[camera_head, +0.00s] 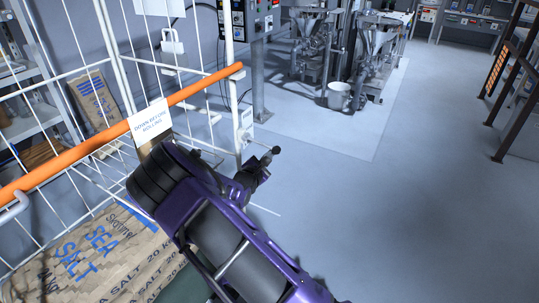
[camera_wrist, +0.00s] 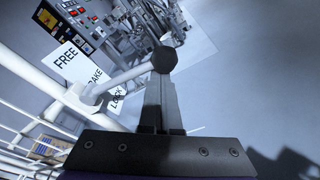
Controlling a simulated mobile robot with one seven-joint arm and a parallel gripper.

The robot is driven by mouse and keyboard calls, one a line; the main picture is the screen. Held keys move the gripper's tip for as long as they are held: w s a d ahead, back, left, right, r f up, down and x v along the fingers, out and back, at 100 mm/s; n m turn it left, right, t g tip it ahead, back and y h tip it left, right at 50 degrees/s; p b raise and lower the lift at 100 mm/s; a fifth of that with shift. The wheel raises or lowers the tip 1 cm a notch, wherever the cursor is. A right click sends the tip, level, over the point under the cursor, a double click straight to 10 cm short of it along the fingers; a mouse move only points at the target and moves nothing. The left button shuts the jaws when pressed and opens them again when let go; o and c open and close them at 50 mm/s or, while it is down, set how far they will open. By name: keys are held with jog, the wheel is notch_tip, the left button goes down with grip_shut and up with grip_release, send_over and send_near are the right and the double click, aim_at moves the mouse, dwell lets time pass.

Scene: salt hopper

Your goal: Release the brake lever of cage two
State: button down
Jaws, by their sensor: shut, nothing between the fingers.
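The brake lever (camera_wrist: 126,75) is a pale rod with a black ball knob (camera_wrist: 164,60) in the wrist view. It runs from a white bracket on the cage post, across a white label (camera_wrist: 75,62) reading FREE, BRAKE and LOCK. The rod crosses the label's lower part, near BRAKE and LOCK. My gripper (camera_wrist: 163,82) is shut and empty, its fingertips right at the knob; whether they touch it I cannot tell. In the head view the knob (camera_head: 276,150) shows just beyond my gripper (camera_head: 264,166). The white wire cage (camera_head: 118,70) has no readable number.
An orange bar (camera_head: 90,147) with a hanging sign crosses the cage front. Sea salt sacks (camera_head: 100,250) lie inside. A control panel (camera_head: 250,18) and machines (camera_head: 340,50) stand behind. The floor (camera_head: 400,200) to the right is clear.

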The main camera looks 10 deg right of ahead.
aim_at(270, 148)
jog(key=r+n+p, duration=0.1)
jog(key=r+n, duration=0.1)
jog(key=r, duration=0.1)
jog(key=shift+s+d+p, duration=0.1)
jog(key=shift+d+p, duration=0.1)
jog(key=shift+p, duration=0.15)
jog(key=shift+w+a+r, duration=0.1)
jog(key=shift+a+r, duration=0.05)
jog(key=shift+r, duration=0.75)
jog(key=shift+w+a+r, duration=0.1)
jog(key=shift+a+r, duration=0.05)
jog(key=shift+r, duration=0.7)
jog(key=shift+r, duration=0.1)
